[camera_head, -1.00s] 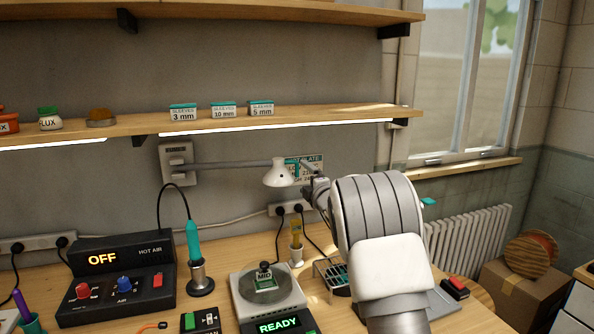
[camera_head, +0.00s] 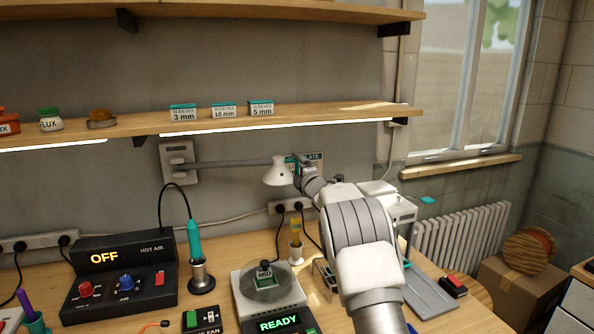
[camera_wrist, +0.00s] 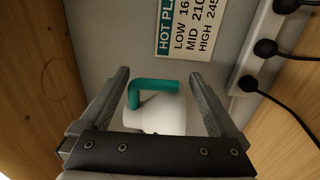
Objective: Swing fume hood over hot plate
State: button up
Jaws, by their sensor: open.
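The white fume hood (camera_head: 279,173) hangs on the end of a grey swing arm (camera_head: 232,164) fixed to the wall, above and behind the hot plate (camera_head: 244,299). In the wrist view the hood (camera_wrist: 157,117) shows with a teal bent handle (camera_wrist: 153,86). My gripper (camera_head: 298,165) is just right of the hood. In the wrist view my gripper (camera_wrist: 159,73) is open, with a finger on each side of the handle and a gap on both sides. Contact is not visible.
A wooden shelf (camera_head: 350,115) with small sleeve boxes (camera_head: 223,110) runs above the hood. A hot-air station (camera_head: 120,280) and a teal hand tool (camera_head: 194,243) stand left of the hot plate. A HOT PLATE sign (camera_wrist: 190,28) is on the wall behind.

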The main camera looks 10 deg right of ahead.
jog(key=shift+f, duration=0.15)
grip_shut()
